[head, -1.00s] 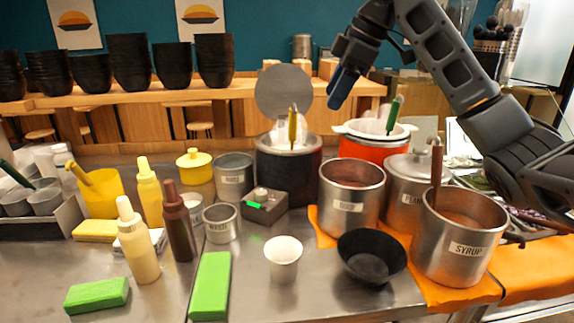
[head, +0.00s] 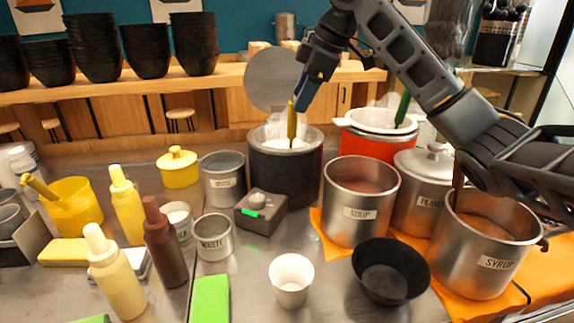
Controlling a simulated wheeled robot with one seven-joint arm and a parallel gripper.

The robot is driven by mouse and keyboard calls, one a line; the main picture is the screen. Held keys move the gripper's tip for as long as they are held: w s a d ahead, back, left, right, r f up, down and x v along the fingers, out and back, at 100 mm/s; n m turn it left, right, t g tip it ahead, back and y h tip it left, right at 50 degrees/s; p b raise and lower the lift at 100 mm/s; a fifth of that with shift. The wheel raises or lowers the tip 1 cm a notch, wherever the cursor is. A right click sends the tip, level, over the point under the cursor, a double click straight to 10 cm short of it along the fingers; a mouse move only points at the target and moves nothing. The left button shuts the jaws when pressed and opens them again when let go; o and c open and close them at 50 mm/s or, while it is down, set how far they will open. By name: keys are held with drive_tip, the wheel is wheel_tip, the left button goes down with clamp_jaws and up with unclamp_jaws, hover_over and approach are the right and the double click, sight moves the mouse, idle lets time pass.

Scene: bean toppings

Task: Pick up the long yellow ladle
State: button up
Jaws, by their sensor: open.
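The long yellow ladle (head: 292,124) stands upright in the dark steaming pot (head: 285,167), its handle rising above the rim and its lower end hidden inside. My gripper (head: 301,105) is open, with its blue-grey fingers pointing down at the top of the handle. The fingers overlap or nearly meet the handle's upper end in the picture. I cannot tell whether they touch it or are at the same depth. Nothing is held.
A red pot (head: 367,145) with a green-handled utensil stands right of the dark pot. The soup pot (head: 358,213), a lidded pot (head: 420,200) and the syrup pot (head: 484,258) stand at right. A grey device (head: 261,214) sits in front. Stacked black bowls (head: 147,50) line the back shelf.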

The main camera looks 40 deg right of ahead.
sight(289, 135)
drive_tip(key=shift+w+p+x, duration=0.1)
drive_tip(key=shift+p+x, duration=0.25)
drive_tip(key=shift+x, duration=1.3)
drive_tip(key=shift+w+p+x, duration=0.15)
drive_tip(key=shift+p+x, duration=0.15)
drive_tip(key=shift+x, duration=1.4)
drive_tip(key=shift+a+r, duration=0.1)
drive_tip(key=shift+r, duration=0.05)
clamp_jaws()
